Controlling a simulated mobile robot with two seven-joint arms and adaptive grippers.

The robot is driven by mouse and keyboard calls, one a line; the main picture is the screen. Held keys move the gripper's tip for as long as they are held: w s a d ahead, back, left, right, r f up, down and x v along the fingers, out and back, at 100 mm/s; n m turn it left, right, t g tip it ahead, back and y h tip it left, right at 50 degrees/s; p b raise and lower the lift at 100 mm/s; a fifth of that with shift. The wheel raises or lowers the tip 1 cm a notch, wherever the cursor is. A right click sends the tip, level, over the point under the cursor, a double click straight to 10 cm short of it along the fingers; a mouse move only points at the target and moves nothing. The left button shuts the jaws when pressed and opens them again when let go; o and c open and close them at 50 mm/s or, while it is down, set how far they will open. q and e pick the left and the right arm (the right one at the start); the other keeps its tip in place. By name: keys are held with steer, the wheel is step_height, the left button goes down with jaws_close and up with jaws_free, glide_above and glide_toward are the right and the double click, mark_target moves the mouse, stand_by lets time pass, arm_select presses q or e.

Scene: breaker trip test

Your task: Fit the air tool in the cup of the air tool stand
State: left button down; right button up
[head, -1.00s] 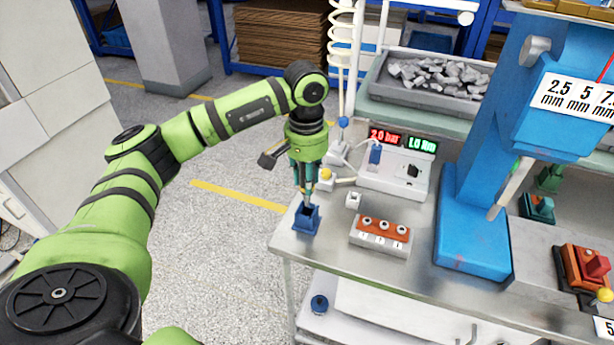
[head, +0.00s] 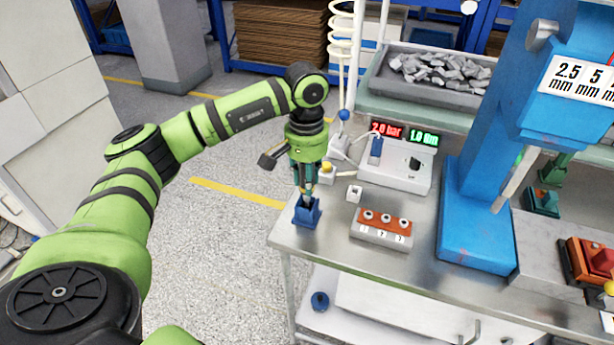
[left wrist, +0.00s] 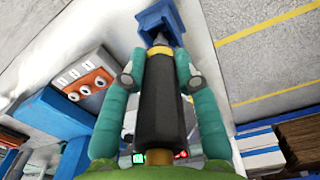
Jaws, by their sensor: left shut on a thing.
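My left gripper (head: 305,188) points down over the blue air tool stand (head: 307,216) at the table's front left corner. It is shut on the air tool (left wrist: 162,105), a black cylinder with a yellow band and a grey metal tip. In the left wrist view the gripper's teal fingers (left wrist: 160,80) grip both sides of the tool. The tip points at the cup of the blue stand (left wrist: 158,22) and overlaps its opening; I cannot tell how deep it sits. In the head view the fingers largely hide the tool. My right gripper is out of view.
Behind are a control box with displays (head: 397,172) and a coiled white hose (head: 343,50). A blue press (head: 476,235) stands further right.

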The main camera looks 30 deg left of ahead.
arm_select(q)
steer(key=shift+f+b, duration=1.4)
steer(key=shift+f, duration=0.35)
steer(key=c, duration=0.8)
jaws_free()
steer(key=shift+r, duration=0.1)
steer(key=shift+c, duration=0.2)
step_height(320, 180, up, 12)
steer(key=o, duration=0.8)
steer(key=shift+o, duration=0.2)
